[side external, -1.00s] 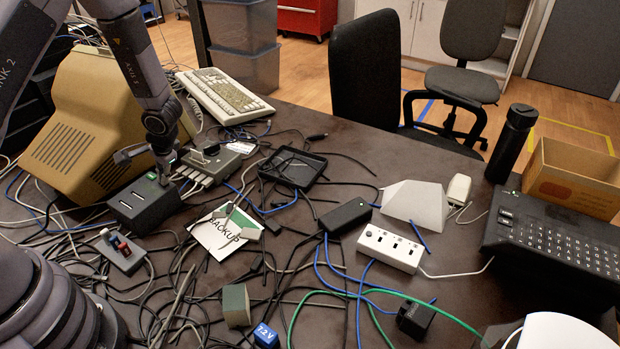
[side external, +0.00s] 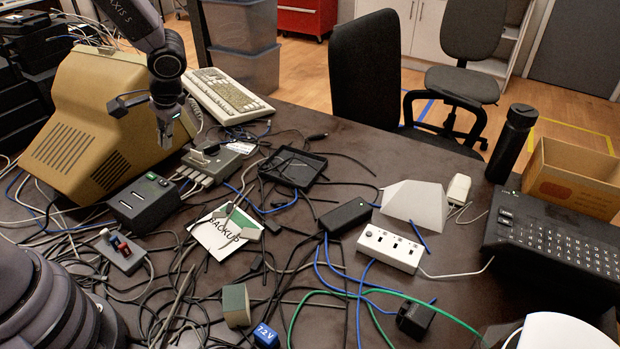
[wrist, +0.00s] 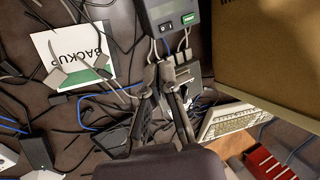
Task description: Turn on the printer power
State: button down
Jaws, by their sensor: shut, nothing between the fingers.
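A dark grey box (side external: 145,202) with slots in its front stands at the left of the desk. It also shows at the top of the wrist view (wrist: 157,8). On its top are a small black switch (wrist: 166,26) and a green label or light (wrist: 188,19); the switch's position is too small to tell. My gripper (side external: 165,146) is above and behind the box in the side view, apart from it, pointing down. In the wrist view its fingertips (wrist: 159,73) are together and empty. I cannot tell which device is the printer.
A beige monitor (side external: 85,130) stands behind the box. A grey hub (side external: 212,160) with plugged cables is to its right. A small box with red switches (side external: 121,246) lies in front. Tangled cables surround a BACKUP card (side external: 222,236) and a white power strip (side external: 388,248).

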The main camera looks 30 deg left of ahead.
aim_at(161, 181)
jog(key=shift+w+a+r+y, duration=0.15)
jog(key=shift+w+a+y, duration=0.2)
jog(key=shift+a, duration=0.35)
jog(key=x, duration=1.4)
